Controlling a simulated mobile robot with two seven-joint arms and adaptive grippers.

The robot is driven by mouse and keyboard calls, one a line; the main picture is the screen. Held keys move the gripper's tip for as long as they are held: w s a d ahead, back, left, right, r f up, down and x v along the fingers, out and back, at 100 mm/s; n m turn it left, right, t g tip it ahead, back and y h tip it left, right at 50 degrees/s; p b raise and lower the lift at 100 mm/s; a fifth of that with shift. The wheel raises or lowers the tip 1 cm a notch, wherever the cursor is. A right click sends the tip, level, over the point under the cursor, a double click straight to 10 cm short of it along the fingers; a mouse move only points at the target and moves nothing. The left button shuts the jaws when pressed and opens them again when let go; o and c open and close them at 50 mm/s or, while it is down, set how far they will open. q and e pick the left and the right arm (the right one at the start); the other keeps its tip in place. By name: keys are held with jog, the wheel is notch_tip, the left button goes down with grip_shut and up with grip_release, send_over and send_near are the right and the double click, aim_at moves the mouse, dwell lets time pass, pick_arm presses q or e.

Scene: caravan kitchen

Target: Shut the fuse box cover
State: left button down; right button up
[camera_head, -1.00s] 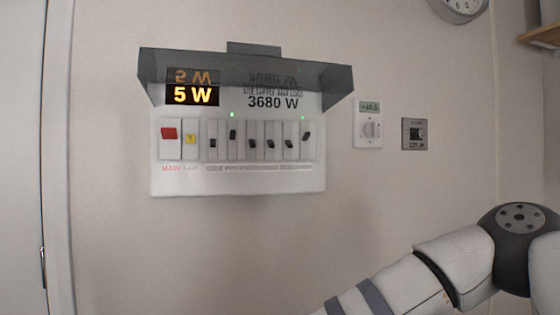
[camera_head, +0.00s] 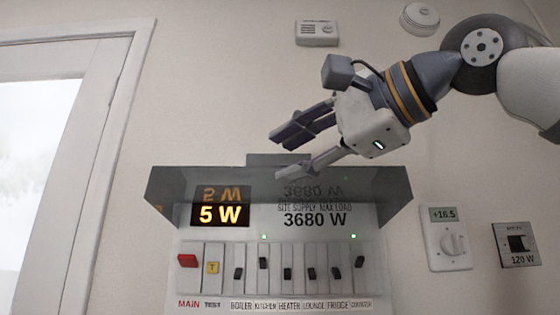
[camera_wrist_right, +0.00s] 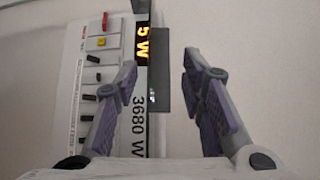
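The fuse box (camera_head: 340,295) is on the wall, with a 5 W display, a 3680 W label and a row of switches. Its smoky see-through cover (camera_head: 385,190) is raised and juts out above the switches. The box also shows turned sideways in the right wrist view (camera_wrist_right: 68,100), with the cover edge-on (camera_wrist_right: 162,100). My right gripper (camera_head: 278,157) is just above the raised cover, fingers pointing left and down. In the wrist view its fingers (camera_wrist_right: 160,75) are spread, with the cover's dark edge seen between them; contact cannot be told. My left gripper is not in view.
A thermostat dial (camera_head: 447,238) and a 120 W socket plate (camera_head: 516,244) are on the wall to the right. A white alarm unit (camera_head: 317,33) and a round detector (camera_head: 420,18) are higher up. A door with a window (camera_head: 40,160) is at left.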

aim_at(282, 159)
jog(key=x, duration=0.3)
grip_shut()
